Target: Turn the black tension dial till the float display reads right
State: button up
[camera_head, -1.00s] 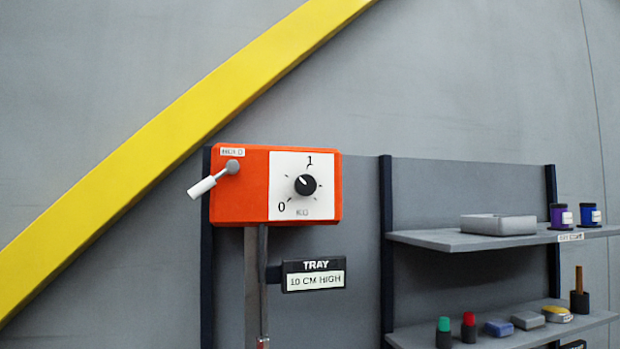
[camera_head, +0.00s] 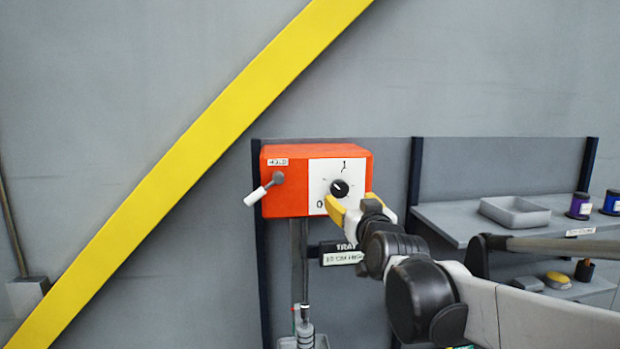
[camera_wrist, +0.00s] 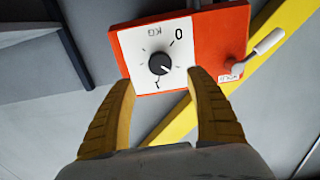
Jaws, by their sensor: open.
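A grey lever with a white handle (camera_head: 258,195) is on the box's left, under a HOLD label. My gripper (camera_head: 352,202) is in front of the plate's lower right. In the wrist view the yellow fingers (camera_wrist: 158,88) are open and empty, with the dial (camera_wrist: 159,63) showing beyond and between their tips. I cannot tell any contact. The float display is not identifiable.
A black sign reading TRAY (camera_head: 343,258) is under the box, partly behind my arm. Shelves (camera_head: 455,222) on the right hold a grey tray (camera_head: 514,212) and purple and blue jars. A yellow diagonal beam (camera_head: 190,167) crosses the wall at left.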

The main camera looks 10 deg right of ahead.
aim_at(340, 191)
jog(key=w+p, duration=0.2)
jog(key=w, duration=0.8)
jog(key=shift+w+f, duration=0.15)
jog(key=shift+w, duration=0.05)
jog(key=shift+s, duration=0.1)
jog(key=c, duration=1.2)
